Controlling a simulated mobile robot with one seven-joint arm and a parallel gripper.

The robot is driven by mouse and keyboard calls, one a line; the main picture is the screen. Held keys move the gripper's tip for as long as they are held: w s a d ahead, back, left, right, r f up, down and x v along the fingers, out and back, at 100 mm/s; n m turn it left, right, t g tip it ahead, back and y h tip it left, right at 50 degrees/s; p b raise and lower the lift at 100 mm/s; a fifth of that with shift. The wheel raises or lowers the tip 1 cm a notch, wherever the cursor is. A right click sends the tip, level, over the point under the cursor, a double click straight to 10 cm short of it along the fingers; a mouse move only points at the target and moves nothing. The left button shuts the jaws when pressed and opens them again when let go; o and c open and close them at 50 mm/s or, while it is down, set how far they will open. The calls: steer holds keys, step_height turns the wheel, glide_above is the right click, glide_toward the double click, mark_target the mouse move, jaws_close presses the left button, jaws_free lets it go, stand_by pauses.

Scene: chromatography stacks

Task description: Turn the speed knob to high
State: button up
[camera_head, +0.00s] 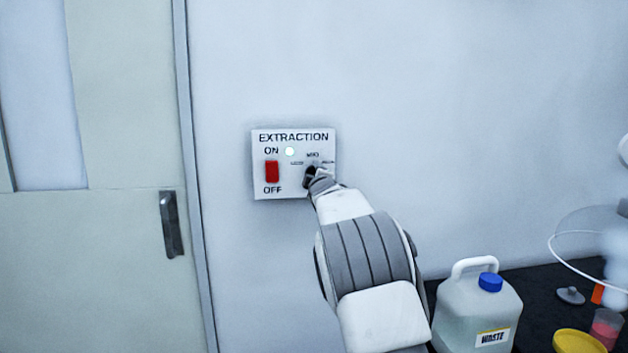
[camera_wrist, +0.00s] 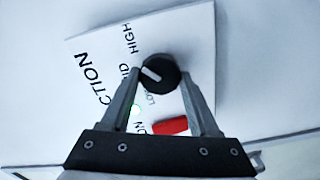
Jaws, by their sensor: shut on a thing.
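The speed knob (camera_wrist: 165,84) is a round black dial with a white pointer line. It sits on the white EXTRACTION panel (camera_head: 262,192), which is fixed to the wall. In the wrist view the panel looks turned on its side, with HIGH above the knob, the partly covered MID to its left and LOW below left. The pointer faces left, roughly toward MID. My gripper (camera_wrist: 160,76) is shut on the knob, one finger on each side. In the head view my gripper (camera_head: 314,181) hides most of the knob.
A red ON/OFF switch (camera_head: 272,171) and a lit indicator (camera_head: 290,152) are beside the knob on the panel. A door with a handle (camera_head: 171,224) is at left. A waste jug (camera_head: 476,310) and a yellow lid (camera_head: 578,342) stand on the dark bench at lower right.

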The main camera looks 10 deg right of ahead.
steer(key=shift+r+m, duration=0.1)
steer(key=shift+m, duration=1)
steer(key=o, duration=1.4)
steer(key=shift+c, duration=0.2)
steer(key=s+b, duration=0.2)
steer(key=s, duration=1.5)
steer(key=shift+s+b, duration=0.2)
steer(key=shift+b, duration=0.1)
